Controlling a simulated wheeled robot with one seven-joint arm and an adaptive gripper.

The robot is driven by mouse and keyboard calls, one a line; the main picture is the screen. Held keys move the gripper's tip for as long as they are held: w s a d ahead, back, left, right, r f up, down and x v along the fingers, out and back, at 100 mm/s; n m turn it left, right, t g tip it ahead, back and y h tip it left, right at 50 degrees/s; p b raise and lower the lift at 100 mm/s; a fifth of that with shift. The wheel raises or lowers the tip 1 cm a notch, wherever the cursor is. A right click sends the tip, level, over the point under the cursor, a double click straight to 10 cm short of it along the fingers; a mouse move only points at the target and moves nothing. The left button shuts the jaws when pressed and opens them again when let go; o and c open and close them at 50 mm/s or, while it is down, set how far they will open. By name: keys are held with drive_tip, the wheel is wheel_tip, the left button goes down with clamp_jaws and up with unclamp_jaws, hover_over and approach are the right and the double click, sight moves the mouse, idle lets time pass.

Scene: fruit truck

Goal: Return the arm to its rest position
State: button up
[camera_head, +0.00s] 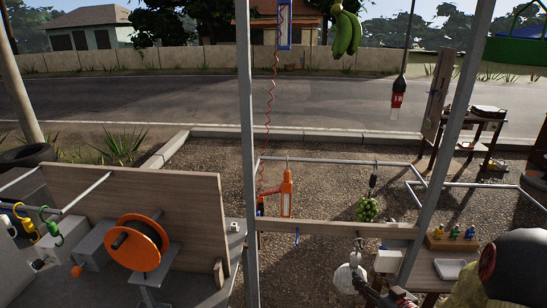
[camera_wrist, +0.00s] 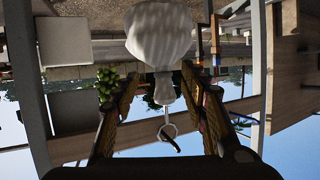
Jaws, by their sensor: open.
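My gripper (camera_head: 374,291) is low at the right of the head view, at the end of my arm, beside a white bag (camera_head: 345,277). In the wrist view, which looks upside down, my gripper (camera_wrist: 161,78) has its two fingers spread wide. The white bag (camera_wrist: 160,32) appears between and beyond the fingertips, with its gathered neck and a metal hook (camera_wrist: 167,132) in line with the gap. The fingers do not appear closed on it. How near they are to the bag is hard to tell.
A wooden rail (camera_head: 320,228) and metal posts (camera_head: 247,150) stand around my arm. Green grapes (camera_head: 367,208), an orange tool (camera_head: 286,194) and bananas (camera_head: 345,33) hang nearby. An orange reel (camera_head: 136,248) is at left, a white tray (camera_head: 450,268) at right.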

drive_tip(key=s+d+f+m+g+h, duration=0.1)
drive_tip(key=s+d+f+g+h, duration=0.2)
drive_tip(key=f, duration=0.4)
drive_tip(key=s+d+r+m+g+h, duration=0.1)
drive_tip(key=s+d+m+g, duration=0.1)
drive_tip(key=s+g, duration=0.35)
drive_tip(key=s+d+r+m+g+h, duration=0.1)
drive_tip(key=s+d+g+h, duration=0.1)
drive_tip(key=s, duration=0.6)
drive_tip(key=s+a+r+n+t+y+b, duration=0.1)
drive_tip(key=s+a+r, duration=0.4)
drive_tip(key=a+r, duration=0.5)
drive_tip(key=s+a+r+n+t+y+b, duration=0.1)
drive_tip(key=s+a+r, duration=0.4)
drive_tip(key=a+r, duration=0.6)
drive_tip(key=a+y+b, duration=0.1)
drive_tip(key=a+b, duration=0.1)
drive_tip(key=a, duration=0.1)
drive_tip(key=shift+s+r, duration=0.15)
drive_tip(key=shift+s, duration=0.2)
